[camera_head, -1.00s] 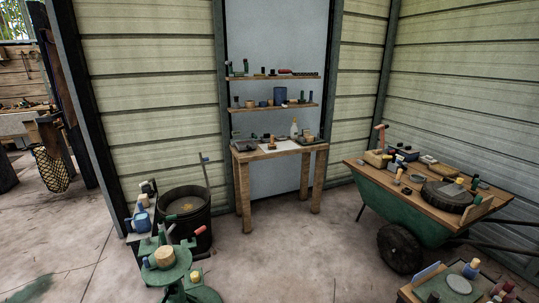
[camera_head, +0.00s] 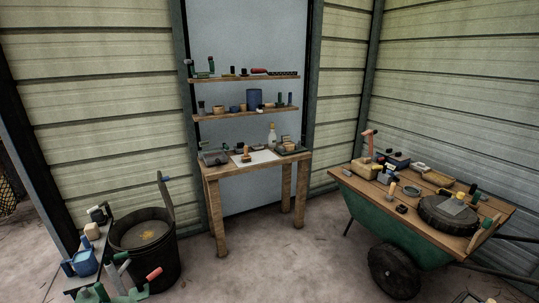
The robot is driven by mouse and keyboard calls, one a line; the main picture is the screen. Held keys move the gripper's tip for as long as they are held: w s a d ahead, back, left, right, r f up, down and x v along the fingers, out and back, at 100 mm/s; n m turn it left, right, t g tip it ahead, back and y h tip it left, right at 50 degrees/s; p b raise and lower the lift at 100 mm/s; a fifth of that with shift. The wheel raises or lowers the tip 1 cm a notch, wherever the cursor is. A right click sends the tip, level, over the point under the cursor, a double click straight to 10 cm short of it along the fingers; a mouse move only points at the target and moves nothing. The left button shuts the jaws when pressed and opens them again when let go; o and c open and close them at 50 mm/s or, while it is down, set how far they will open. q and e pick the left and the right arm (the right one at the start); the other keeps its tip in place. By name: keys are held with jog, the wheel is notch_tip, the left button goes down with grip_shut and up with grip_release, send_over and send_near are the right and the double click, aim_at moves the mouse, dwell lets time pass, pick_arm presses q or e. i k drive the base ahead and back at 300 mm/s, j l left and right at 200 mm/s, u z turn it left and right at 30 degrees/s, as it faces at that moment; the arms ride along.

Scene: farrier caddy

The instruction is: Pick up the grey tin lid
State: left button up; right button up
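I cannot make out a grey tin lid for certain in this view. A large dark round piece (camera_head: 447,213) lies on the boards of the green wheelbarrow (camera_head: 388,216), with a small grey item (camera_head: 453,207) on top. Small items on the wooden table (camera_head: 227,172) and shelves are too small to identify surely. Neither of my grippers is in view.
The wooden table stands against the back panel below two shelves (camera_head: 243,77) (camera_head: 245,112). The concrete floor (camera_head: 283,262) between table and wheelbarrow is clear.

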aim_at(240, 147)
jog(key=i+j+z, duration=0.1)
jog(key=i, duration=1.7)
jog(key=i+u, duration=0.35)
jog(key=i, duration=0.5)
jog(key=i+j+u, duration=0.35)
jog(key=i+j, duration=0.25)
jog(key=i, duration=0.15)
